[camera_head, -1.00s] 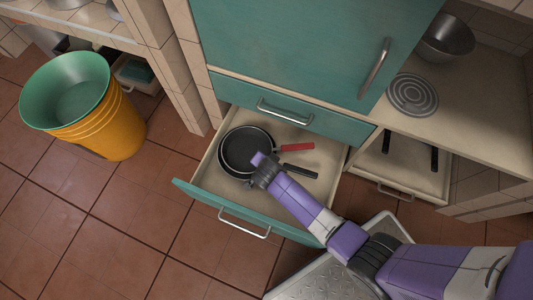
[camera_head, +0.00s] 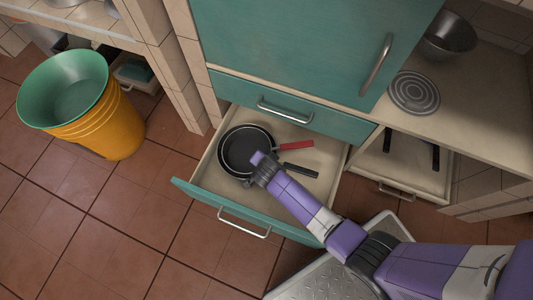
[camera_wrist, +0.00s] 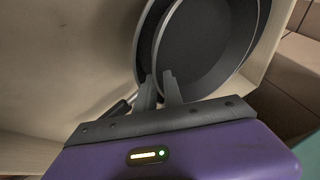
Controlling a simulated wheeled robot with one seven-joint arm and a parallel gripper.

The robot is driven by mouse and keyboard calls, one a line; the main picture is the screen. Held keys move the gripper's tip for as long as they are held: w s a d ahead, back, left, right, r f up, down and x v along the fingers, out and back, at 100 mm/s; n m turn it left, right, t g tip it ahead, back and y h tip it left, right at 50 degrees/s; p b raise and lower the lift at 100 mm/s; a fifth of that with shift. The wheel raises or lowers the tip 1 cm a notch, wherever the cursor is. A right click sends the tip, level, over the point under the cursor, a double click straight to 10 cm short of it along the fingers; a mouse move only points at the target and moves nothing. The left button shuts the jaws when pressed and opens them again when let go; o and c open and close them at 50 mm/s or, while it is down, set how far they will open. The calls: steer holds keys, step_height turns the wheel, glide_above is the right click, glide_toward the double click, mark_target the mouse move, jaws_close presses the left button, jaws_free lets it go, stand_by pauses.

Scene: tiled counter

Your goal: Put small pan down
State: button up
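The small pan (camera_wrist: 205,40) is dark and round, and lies inside a larger dark pan (camera_wrist: 141,38) in the wrist view. In the head view the nested pans (camera_head: 240,148) sit in the open drawer. A red handle (camera_head: 294,145) and a black handle (camera_head: 301,170) point right; which handle belongs to which pan is hard to tell. My gripper (camera_head: 256,178) is at the near right rim of the pans. In the wrist view my gripper's fingers (camera_wrist: 160,75) are close together, with the small pan's near rim between them. Contact at the fingertips is hard to see.
The drawer (camera_head: 205,187) is pulled out below a teal cabinet (camera_head: 290,45). Orange and green buckets (camera_head: 98,125) stand on the floor at left. A second drawer (camera_head: 410,175) with dark handles is at right, under a counter.

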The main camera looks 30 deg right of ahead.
steer(key=shift+r, duration=0.3)
steer(key=p+v, duration=0.6)
steer(key=v, duration=0.6)
steer(key=s+d+r+n+t+y, duration=0.1)
steer(key=s+r+n+t, duration=0.1)
steer(key=s+r+n, duration=0.35)
steer(key=s+d+r+n+t+y, duration=0.1)
steer(key=s+r+n+t+y, duration=0.15)
steer(key=s, duration=0.55)
steer(key=s+r+n+t, duration=0.2)
steer(key=s+r+n, duration=0.1)
steer(key=r, duration=1)
steer(key=s+r+n+t, duration=0.2)
steer(key=s+r, duration=0.4)
steer(key=r, duration=0.8)
steer(key=shift+s+d+r+n+t+h, duration=0.2)
steer(key=shift+d+r+n+t+h, duration=0.2)
steer(key=shift+t, duration=0.35)
steer(key=shift+p, duration=0.3)
